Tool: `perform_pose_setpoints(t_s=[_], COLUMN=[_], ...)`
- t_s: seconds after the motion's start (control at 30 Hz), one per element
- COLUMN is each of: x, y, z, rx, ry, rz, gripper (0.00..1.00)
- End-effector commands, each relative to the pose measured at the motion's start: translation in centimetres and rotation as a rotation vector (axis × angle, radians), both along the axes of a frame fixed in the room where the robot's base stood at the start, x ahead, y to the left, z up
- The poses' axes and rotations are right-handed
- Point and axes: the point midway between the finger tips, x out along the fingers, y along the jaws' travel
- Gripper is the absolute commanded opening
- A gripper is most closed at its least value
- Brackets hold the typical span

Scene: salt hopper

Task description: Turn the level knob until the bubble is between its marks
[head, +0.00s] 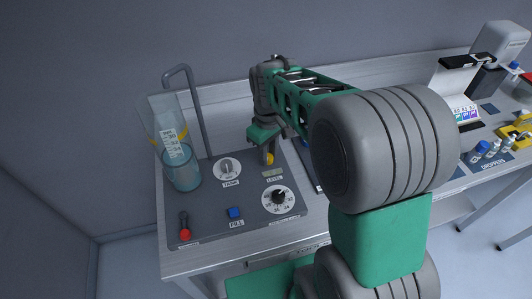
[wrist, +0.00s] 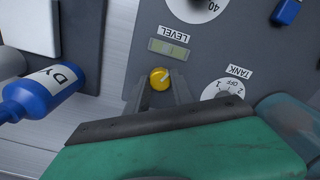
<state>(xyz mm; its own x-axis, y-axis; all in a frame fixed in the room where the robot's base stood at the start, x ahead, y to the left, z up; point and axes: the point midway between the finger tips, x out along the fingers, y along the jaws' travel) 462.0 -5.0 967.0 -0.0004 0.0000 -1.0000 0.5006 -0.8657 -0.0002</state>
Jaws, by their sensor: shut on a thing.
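The yellow level knob (wrist: 160,76) sits on the grey panel, upside down in the wrist view, and shows in the head view (head: 270,158) under my gripper. My gripper (wrist: 159,86) is shut on the knob, with one finger on each side of it. The level window (wrist: 168,48), a pale greenish strip with its "LEVEL" label, lies close by the knob and shows small in the head view (head: 273,172). The window is too small and blurred to tell where the bubble is against its marks.
The panel (head: 205,215) also carries a tank dial (head: 227,169), a numbered dial (head: 278,198), a blue fill button (head: 234,212) and a red-tipped lever (head: 185,232). A clear cylinder (head: 182,172) stands at left.

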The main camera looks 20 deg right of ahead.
Motion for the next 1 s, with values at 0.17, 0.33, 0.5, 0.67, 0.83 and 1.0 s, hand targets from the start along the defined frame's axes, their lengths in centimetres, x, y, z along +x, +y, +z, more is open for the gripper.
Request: perform_pose_setpoints(t_s=[0.17,0.33,0.5,0.67,0.83,1.0], x=[0.01,0.02,0.03,0.04,0.05,0.07], y=[0.02,0.02,0.03,0.03,0.03,0.03], z=[0.03,0.04,0.04,0.05,0.08,0.1], rx=[0.0,0.001,0.0,0.0,0.0,0.0], ry=[0.0,-0.001,-0.001,-0.001,-0.002,-0.002], rz=[0.0,0.001,-0.041,-0.187,-0.229,-0.228], gripper=[0.05,0.0,0.0,0.0,0.0,0.29])
